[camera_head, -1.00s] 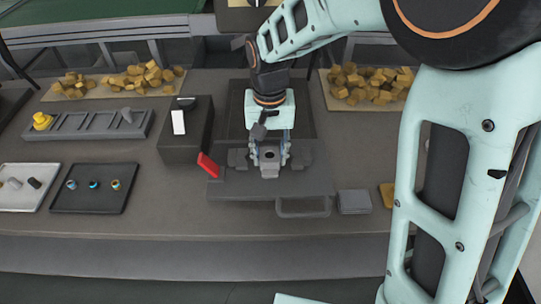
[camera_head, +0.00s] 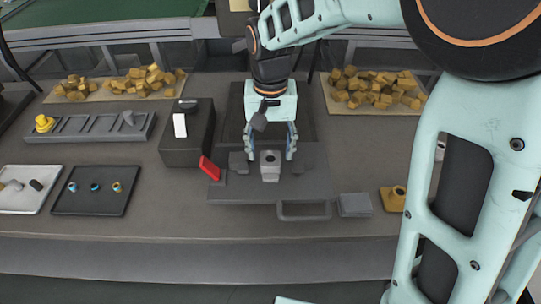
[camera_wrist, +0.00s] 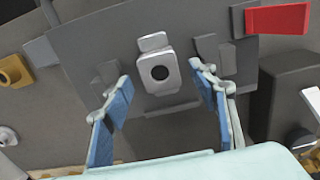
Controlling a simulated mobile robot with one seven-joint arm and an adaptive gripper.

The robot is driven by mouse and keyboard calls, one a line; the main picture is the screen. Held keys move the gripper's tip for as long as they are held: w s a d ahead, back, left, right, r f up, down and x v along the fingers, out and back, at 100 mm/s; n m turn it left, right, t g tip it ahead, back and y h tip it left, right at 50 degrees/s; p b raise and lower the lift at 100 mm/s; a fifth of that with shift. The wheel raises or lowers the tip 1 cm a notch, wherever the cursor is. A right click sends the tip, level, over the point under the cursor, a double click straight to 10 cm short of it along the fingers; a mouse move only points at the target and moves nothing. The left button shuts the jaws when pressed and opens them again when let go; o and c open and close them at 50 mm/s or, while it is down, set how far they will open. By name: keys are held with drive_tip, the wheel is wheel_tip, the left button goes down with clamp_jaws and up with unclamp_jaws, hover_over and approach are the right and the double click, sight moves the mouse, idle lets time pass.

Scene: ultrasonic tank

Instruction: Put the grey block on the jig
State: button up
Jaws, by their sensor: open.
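The grey block (camera_head: 270,167), a light grey piece with a dark round hole, sits upright on the grey plate of the jig (camera_head: 245,190), between two darker side stops. In the wrist view the block (camera_wrist: 155,88) stands clear on the jig (camera_wrist: 90,40). My gripper (camera_head: 270,155) is open, with its blue-padded fingers spread on either side of the block. The wrist view shows gaps between both fingers and the block. Whether the block is fully seated on the jig I cannot tell.
A red lever (camera_head: 209,168) sticks up at the jig's left, beside a dark box (camera_head: 185,145). A handle (camera_head: 304,217) projects in front. A flat grey piece (camera_head: 355,205) and a yellow block (camera_head: 393,198) lie right. A dark tray (camera_head: 95,205) is at left.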

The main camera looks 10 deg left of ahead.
sight(271, 160)
wheel_tip(271, 160, up, 9)
drive_tip(key=shift+f, duration=0.1)
idle(0.4)
drive_tip(key=shift+d, duration=0.1)
